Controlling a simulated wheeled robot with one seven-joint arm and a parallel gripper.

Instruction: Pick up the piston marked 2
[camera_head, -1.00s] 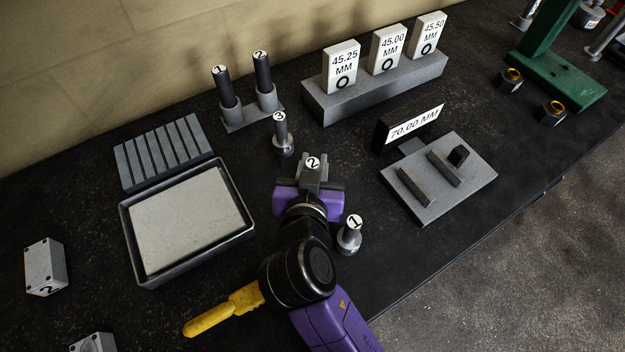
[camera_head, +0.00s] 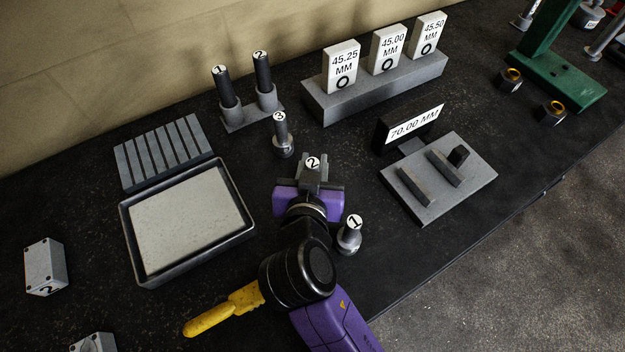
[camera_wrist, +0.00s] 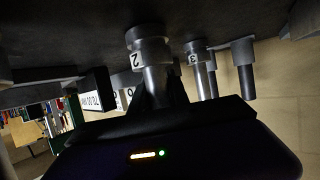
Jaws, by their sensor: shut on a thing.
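The piston marked 2 (camera_head: 313,162) is upright between the fingers of my gripper (camera_head: 311,184) in the head view, its round white number label on top. In the wrist view, which is upside down, the same piston (camera_wrist: 149,52) shows its wide end with a 2 tag, and its narrow stem runs down into my gripper (camera_wrist: 155,98). The gripper is shut on it. The fingers hide part of the stem. I cannot tell whether the wide end touches the bench.
The piston marked 1 (camera_head: 349,236) stands close right of my gripper. The piston marked 3 (camera_head: 282,138) stands just behind. A grey-lined tray (camera_head: 130,238) lies left, and a grey plate with bars (camera_head: 425,212) lies right. Two dark pins stand in a holder (camera_head: 238,126).

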